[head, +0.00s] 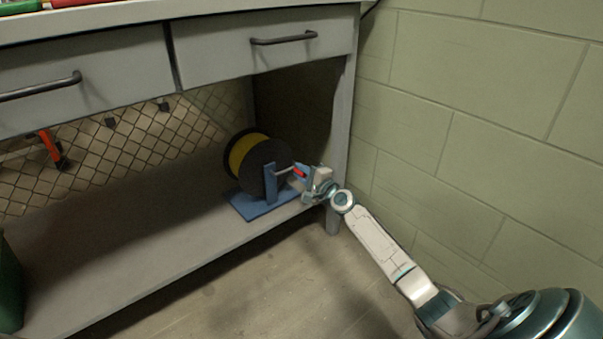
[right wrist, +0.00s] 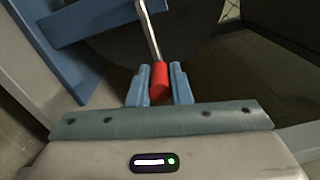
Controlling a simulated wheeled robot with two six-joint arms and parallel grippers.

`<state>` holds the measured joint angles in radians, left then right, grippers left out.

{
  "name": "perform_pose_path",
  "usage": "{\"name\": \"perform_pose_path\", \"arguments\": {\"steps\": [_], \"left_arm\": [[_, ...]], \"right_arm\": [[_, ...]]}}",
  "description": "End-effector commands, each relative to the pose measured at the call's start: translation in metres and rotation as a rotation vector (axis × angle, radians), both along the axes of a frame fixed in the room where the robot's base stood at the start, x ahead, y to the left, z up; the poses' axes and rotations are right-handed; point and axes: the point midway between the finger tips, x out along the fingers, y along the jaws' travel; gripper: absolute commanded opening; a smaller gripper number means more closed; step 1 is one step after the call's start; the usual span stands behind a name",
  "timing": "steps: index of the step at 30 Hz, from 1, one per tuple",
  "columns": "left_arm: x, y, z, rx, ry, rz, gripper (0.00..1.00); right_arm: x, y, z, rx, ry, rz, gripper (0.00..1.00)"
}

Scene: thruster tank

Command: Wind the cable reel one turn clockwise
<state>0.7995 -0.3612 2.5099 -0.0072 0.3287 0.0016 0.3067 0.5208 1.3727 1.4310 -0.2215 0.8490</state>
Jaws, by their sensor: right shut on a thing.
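The cable reel (head: 262,168) stands on the lower shelf of the bench, with black side discs and yellow cable between them. It sits in a blue stand (head: 256,206). A grey metal crank (head: 284,170) with a red handle (head: 299,173) sticks out from the reel's near side, to the right. My right gripper (head: 303,177) is at this handle. In the right wrist view its blue fingers are closed on both sides of the red handle (right wrist: 159,82), and the crank rod (right wrist: 149,32) runs up to the dark disc. My left gripper is not in view.
The reel is under a bench drawer (head: 262,42) with a dark handle, close to the right bench leg (head: 341,130). A block wall (head: 480,120) is on the right. The shelf (head: 130,235) left of the reel is clear. A green bin (head: 9,290) is at the far left.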

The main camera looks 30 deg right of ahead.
Motion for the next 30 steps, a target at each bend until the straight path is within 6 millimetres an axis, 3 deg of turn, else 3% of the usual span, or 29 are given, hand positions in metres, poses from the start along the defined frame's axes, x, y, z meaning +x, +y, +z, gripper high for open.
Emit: {"name": "perform_pose_path", "arguments": {"steps": [3, 4, 6, 7, 19, 30], "left_arm": [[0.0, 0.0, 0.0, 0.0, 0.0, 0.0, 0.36], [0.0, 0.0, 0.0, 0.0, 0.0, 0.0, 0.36], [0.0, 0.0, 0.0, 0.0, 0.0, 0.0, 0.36], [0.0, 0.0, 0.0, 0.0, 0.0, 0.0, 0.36], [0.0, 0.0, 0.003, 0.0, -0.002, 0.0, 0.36], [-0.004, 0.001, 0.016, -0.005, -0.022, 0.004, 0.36]], "right_arm": [[0.0, 0.0, -0.001, -0.001, 0.001, -0.001, 0.0], [0.0, 0.0, -0.001, -0.001, 0.001, -0.001, 0.24], [0.0, 0.0, -0.001, -0.002, 0.001, -0.001, 0.38], [0.0, 0.0, -0.001, -0.002, 0.001, -0.001, 0.4], [-0.008, -0.001, 0.0, -0.003, 0.001, -0.001, 0.4], [-0.068, -0.006, -0.001, -0.006, 0.004, 0.001, 0.4]]}}
